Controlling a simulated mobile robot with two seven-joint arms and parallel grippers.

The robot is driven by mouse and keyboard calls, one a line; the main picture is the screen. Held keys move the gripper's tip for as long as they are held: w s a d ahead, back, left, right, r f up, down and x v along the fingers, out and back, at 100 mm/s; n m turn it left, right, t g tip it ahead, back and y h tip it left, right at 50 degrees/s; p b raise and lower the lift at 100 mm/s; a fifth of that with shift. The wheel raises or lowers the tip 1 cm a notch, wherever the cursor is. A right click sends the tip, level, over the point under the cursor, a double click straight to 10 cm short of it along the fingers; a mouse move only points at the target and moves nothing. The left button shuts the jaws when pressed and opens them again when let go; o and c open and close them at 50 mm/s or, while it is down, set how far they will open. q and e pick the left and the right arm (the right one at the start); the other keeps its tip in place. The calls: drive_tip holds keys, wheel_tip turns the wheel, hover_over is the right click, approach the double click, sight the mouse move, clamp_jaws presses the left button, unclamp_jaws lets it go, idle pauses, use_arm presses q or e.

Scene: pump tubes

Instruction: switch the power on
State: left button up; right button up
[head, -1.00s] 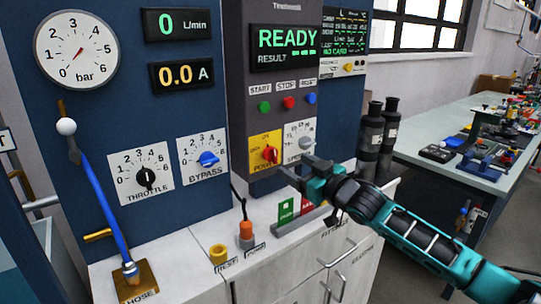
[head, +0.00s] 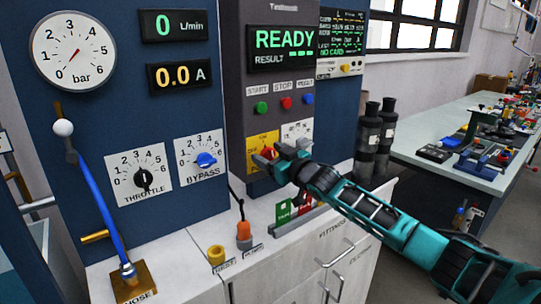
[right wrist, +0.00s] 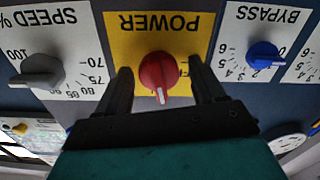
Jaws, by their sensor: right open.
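The red POWER knob (head: 267,153) sits on a yellow plate (head: 253,141) on the dark grey panel. My right gripper (head: 276,157) is in front of it and partly covers the plate. In the upside-down right wrist view, the red knob (right wrist: 159,70) lies between the two dark fingers of my open right gripper (right wrist: 160,76), with a gap on each side. The knob's white pointer points down in that view, towards the panel's top. The position label there is hidden by the gripper. My left gripper is not in view.
The SPEED knob (right wrist: 40,70) and the blue BYPASS knob (right wrist: 264,55) flank the yellow plate. The display (head: 284,42) reads READY.

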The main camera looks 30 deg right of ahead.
drive_tip(key=c, duration=1)
drive_tip(key=shift+r+m+p, duration=0.2)
drive_tip(key=shift+m+p, duration=0.3)
drive_tip(key=shift+p, duration=0.3)
drive_tip(key=shift+c, duration=0.2)
drive_tip(key=shift+f+m+p, duration=0.1)
drive_tip(key=shift+m+p, duration=0.5)
drive_tip(key=shift+m, duration=0.1)
drive_tip(key=shift+f, duration=0.1)
drive_tip(key=o, duration=0.7)
drive_tip(key=shift+c, duration=0.2)
drive_tip(key=o, duration=0.4)
